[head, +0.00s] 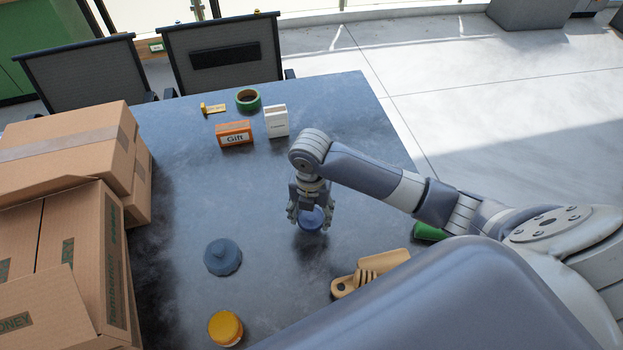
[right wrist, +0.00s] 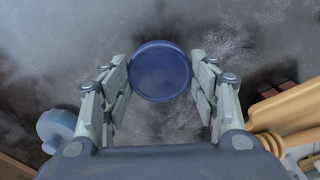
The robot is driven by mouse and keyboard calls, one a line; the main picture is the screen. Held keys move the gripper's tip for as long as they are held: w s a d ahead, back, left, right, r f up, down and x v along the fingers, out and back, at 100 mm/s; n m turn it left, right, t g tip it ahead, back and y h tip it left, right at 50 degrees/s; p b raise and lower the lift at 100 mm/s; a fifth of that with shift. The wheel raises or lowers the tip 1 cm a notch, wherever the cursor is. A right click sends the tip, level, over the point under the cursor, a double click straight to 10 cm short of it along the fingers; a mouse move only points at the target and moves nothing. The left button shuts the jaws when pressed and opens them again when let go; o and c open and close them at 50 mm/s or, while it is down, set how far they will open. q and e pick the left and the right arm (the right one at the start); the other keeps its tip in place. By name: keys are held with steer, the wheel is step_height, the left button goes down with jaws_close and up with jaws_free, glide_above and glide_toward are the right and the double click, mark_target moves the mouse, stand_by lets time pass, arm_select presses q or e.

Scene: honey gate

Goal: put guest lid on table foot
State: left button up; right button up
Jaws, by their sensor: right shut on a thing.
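My right gripper (head: 310,212) is shut on a round dark blue lid (head: 312,219), over the middle of the dark table (head: 280,265). In the right wrist view the lid (right wrist: 160,70) sits between the two fingers of the gripper (right wrist: 158,82), its round flat face toward the camera. I cannot tell how far it is above the table top. A blue-grey knobbed round piece (head: 222,258) is on the table to the left and nearer me; it also shows in the right wrist view (right wrist: 56,130). My left gripper is not in view.
A yellow-lidded jar (head: 225,328) and a wooden scoop with dipper (head: 368,273) are nearer me. An orange Gift box (head: 234,133), a white box (head: 276,121) and a green ring (head: 248,99) stand far back. Cardboard boxes (head: 75,160) fill the left side.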

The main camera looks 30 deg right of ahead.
steer(key=w+d, duration=0.1)
steer(key=w, duration=0.2)
steer(key=w+d, duration=0.2)
steer(key=w+d+f+p, duration=0.1)
steer(key=w+d, duration=0.1)
steer(key=w, duration=0.1)
steer(key=shift+w+d, duration=0.15)
steer(key=shift+w, duration=0.2)
steer(key=shift+w+d, duration=0.4)
steer(key=shift+w, duration=0.2)
step_height(320, 180, down, 3)
steer(key=shift+f+p, duration=0.15)
steer(key=shift+p, duration=0.35)
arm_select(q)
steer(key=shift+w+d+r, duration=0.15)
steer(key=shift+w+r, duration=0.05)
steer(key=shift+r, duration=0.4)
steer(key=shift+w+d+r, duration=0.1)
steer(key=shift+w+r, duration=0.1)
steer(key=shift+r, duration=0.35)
arm_select(e)
steer(key=shift+f, duration=0.2)
steer(key=shift+f, duration=0.15)
steer(key=o, duration=1)
steer(key=shift+c, duration=0.2)
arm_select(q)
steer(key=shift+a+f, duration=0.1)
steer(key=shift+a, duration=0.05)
arm_select(e)
steer(key=shift+o, duration=1.1)
